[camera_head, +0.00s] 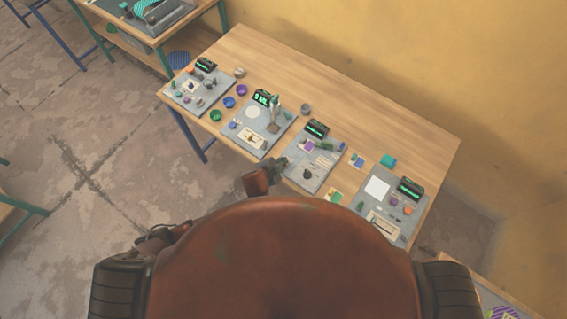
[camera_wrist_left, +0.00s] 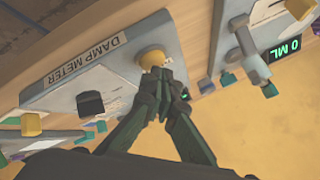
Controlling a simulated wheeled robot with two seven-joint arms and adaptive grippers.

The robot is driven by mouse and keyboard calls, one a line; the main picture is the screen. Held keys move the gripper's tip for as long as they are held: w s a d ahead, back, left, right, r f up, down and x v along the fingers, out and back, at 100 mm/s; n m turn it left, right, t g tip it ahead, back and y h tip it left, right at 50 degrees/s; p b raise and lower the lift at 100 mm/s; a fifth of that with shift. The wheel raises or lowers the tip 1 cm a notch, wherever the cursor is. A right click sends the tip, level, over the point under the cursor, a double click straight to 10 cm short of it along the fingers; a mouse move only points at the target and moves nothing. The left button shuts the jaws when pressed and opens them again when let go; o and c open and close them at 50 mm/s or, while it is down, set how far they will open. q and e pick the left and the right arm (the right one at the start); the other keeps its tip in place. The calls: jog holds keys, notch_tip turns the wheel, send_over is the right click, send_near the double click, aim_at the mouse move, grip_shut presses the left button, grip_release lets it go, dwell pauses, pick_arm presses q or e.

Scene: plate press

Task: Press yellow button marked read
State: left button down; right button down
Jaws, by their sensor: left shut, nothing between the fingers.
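A round yellow button (camera_wrist_left: 151,57) sits on a grey panel labelled DAMP METER (camera_wrist_left: 60,88) in the left wrist view. A pale label lies beside it, but I cannot read its word. My left gripper (camera_wrist_left: 163,82) is shut and empty, its fingertips overlapping the button's lower edge in that view. I cannot tell whether they touch it. In the head view, my left gripper (camera_head: 281,163) is at the left edge of the third panel (camera_head: 322,172). The button cannot be made out there. My right gripper is not in view.
A black knob (camera_wrist_left: 90,103) stands on the same panel. The neighbouring panel has a lever tap (camera_wrist_left: 250,50) and a green display reading 0 ML (camera_wrist_left: 287,49). Other panels and small coloured pots stand along the wooden table (camera_head: 340,95). The table's back strip is mostly clear.

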pick_arm(q)
jog(key=shift+f, duration=0.35)
jog(key=shift+r, duration=0.15)
dwell(0.4)
jog(key=shift+r+p, duration=0.65)
jog(key=shift+p, duration=0.15)
jog(key=shift+r, duration=0.1)
notch_tip(320, 180, up, 5)
jog(key=p, duration=0.5)
